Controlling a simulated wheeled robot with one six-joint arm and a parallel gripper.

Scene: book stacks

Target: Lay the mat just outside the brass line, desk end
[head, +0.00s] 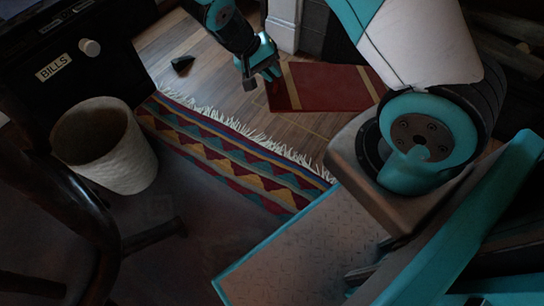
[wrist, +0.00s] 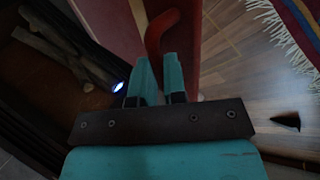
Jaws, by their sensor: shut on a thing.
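The mat (head: 335,88) is dark red with tan stripes and lies on the wood floor at the top middle right of the head view. In the wrist view the mat (wrist: 190,40) shows as a dark red strip beyond the fingers. My gripper (head: 262,82) is at the mat's left end, low over the floor. In the wrist view my gripper (wrist: 162,75) is shut on a red curved piece (wrist: 165,32) at the mat's edge. The fingers hide part of that edge.
A fringed patterned rug (head: 235,150) lies in front of the mat. A dark wedge (head: 182,64) sits on bare floor left of my gripper. A black desk (head: 95,65) labelled BILLS and a pale wastebasket (head: 130,165) stand left. Logs (wrist: 65,45) show in the wrist view.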

